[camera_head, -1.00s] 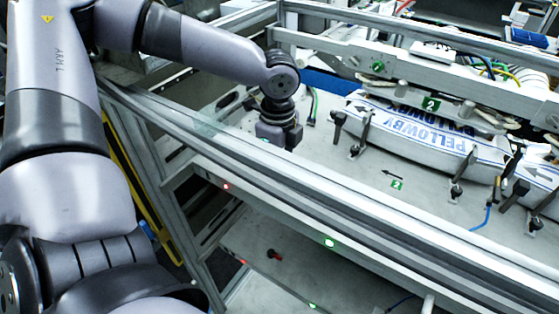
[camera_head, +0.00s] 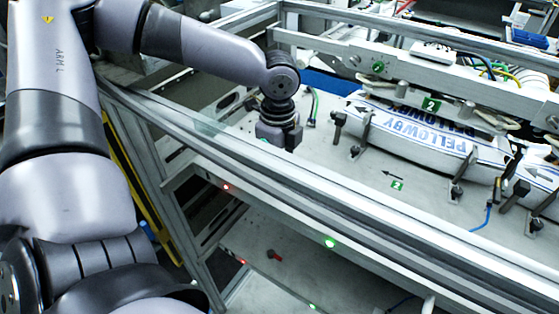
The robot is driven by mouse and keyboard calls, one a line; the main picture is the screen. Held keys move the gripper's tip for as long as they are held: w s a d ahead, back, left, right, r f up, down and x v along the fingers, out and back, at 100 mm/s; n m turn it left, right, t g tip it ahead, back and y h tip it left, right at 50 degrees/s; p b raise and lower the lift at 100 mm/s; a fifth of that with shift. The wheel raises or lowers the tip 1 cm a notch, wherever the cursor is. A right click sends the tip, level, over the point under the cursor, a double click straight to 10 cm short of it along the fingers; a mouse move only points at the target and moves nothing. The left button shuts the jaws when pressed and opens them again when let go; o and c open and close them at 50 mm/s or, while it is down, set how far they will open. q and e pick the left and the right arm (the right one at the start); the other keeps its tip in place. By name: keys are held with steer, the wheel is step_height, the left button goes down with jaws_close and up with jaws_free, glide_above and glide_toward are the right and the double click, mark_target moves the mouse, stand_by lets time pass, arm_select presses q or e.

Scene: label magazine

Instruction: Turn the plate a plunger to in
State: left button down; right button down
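My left arm comes in from the left and reaches over the front rail of the metal frame. My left gripper (camera_head: 279,138) points down just behind that rail. Its body shows, but its fingertips are hidden behind the rail, so I cannot tell whether it is open, shut or touching anything. I cannot make out plate a or its plunger; they may be hidden by the gripper or the rail. My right gripper is not in view.
The aluminium front rail (camera_head: 330,212) runs diagonally between me and the grey deck. Label stacks printed PELLOWBY (camera_head: 425,145) stand right of my gripper among dark clamp posts (camera_head: 360,138). A lower shelf (camera_head: 265,290) holds a small red handle (camera_head: 274,255).

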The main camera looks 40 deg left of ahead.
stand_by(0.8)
arm_select(q)
steer(key=c, duration=2.1)
jaws_free()
steer(key=o, duration=0.4)
steer(key=shift+s+a, duration=0.2)
steer(key=shift+a, duration=0.05)
steer(key=shift+d, duration=0.1)
steer(key=shift+w+r, duration=0.15)
step_height(320, 180, up, 12)
steer(key=shift+f, duration=0.1)
